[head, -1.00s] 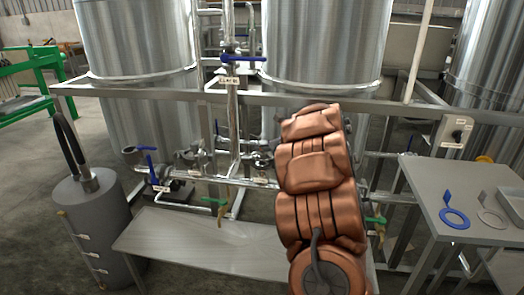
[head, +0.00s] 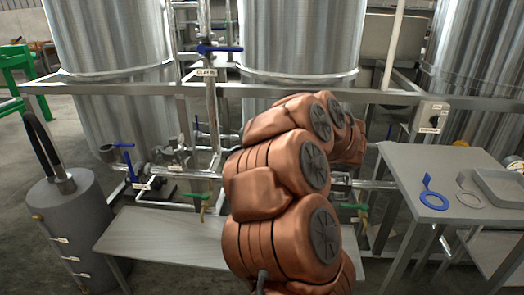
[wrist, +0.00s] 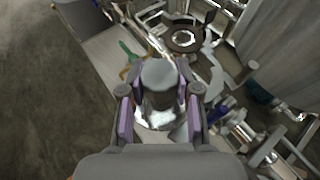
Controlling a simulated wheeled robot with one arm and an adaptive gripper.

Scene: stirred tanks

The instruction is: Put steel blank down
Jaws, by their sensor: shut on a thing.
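In the wrist view my gripper (wrist: 158,92) is shut on a grey round-faced piece, which I take as the steel blank (wrist: 158,74). Its flat grey face lies between the two purple-lined fingers. A shiny metal surface shows just below it; I cannot tell whether the two touch. In the head view my copper arm hides the gripper and the piece.
A grey side table (head: 408,165) at the right holds a blue ring with a tab (head: 434,200), a grey ring (head: 468,199) and a tray (head: 500,188). A low bench (head: 160,237) is bare. Pipes with a blue-handled valve (head: 218,49) and tanks stand behind; a grey cylinder (head: 72,225) stands left.

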